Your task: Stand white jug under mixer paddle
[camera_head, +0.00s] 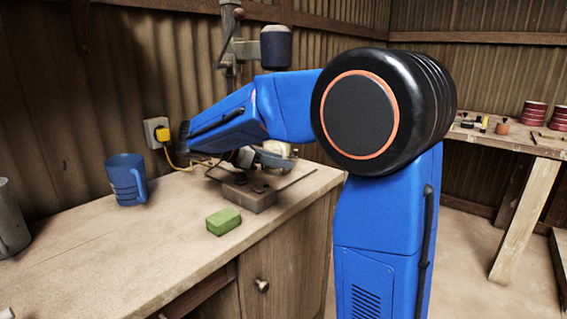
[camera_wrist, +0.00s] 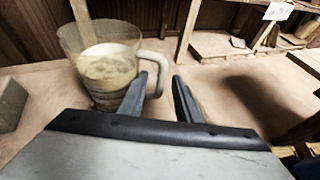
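A pale, partly see-through jug (camera_wrist: 103,68) with a white handle (camera_wrist: 162,72) stands at the upper left of the wrist view, with whitish contents showing. My gripper (camera_wrist: 162,75) is open, with its fingers on either side of the handle's outer bar; I cannot tell whether they touch it. In the head view a cream-white shape (camera_head: 279,149), likely the jug, is partly hidden behind my arm. The mixer's dark motor head (camera_head: 276,47) stands on a grey column at the back of the bench; its paddle is hidden behind my arm.
A blue mug (camera_head: 126,180) and green sponge (camera_head: 223,221) stand on the wooden bench (camera_head: 105,240). A grey metal block (camera_head: 248,195) lies near the jug. A yellow plug (camera_head: 162,134) and cable run along the wall. The bench's front left is mostly clear.

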